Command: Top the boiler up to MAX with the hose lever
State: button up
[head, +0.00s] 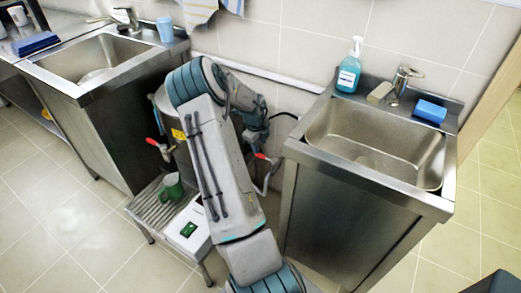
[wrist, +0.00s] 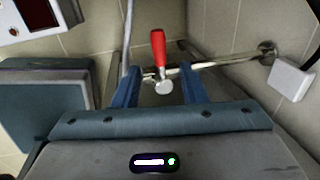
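The hose lever (wrist: 158,48) has a red handle and a round metal end. In the wrist view it stands upright in the picture, between the two blue fingers of my gripper (wrist: 158,72), with space on both sides. My gripper is open and holds nothing. In the head view a red lever (head: 262,156) shows just right of my arm, beside a pale pipe. The steel boiler (head: 162,102) is mostly hidden behind my arm; its front tap has a red handle (head: 152,141). No level mark is readable.
A green mug (head: 172,188) stands on the slatted stand (head: 150,212), near a white box (head: 187,232) with a green display. Steel sink units stand left (head: 98,95) and right (head: 340,215). In the wrist view a metal pipe (wrist: 222,62) runs right to the wall.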

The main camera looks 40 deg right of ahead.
notch_tip(320, 180, up, 7)
jog(key=a, duration=0.1)
jog(key=shift+s+a+r+p, duration=0.2)
jog(key=shift+s+p, duration=0.05)
jog(key=shift+p, duration=0.1)
dwell(0.3)
jog(key=s+a+r+n+t+y+p, duration=0.1)
jog(key=a+r+n+y+p, duration=0.15)
jog(key=a+r+n, duration=0.7)
jog(key=s+a+r+n+t+y+p, duration=0.1)
jog(key=s+a+r+n+p, duration=0.15)
jog(key=a+r+n, duration=0.7)
jog(key=s+a+r+n+p, duration=0.3)
jog(key=s+a+r+n, duration=0.2)
jog(key=a, duration=0.5)
jog(key=s+a+r+n+h+p, duration=0.1)
jog(key=s+a+r+n+p, duration=0.2)
jog(key=s+a+n, duration=0.6)
notch_tip(320, 180, up, 2)
jog(key=shift+s+a+r, duration=0.15)
jog(key=shift+s+a, duration=0.3)
jog(key=shift+a, duration=0.3)
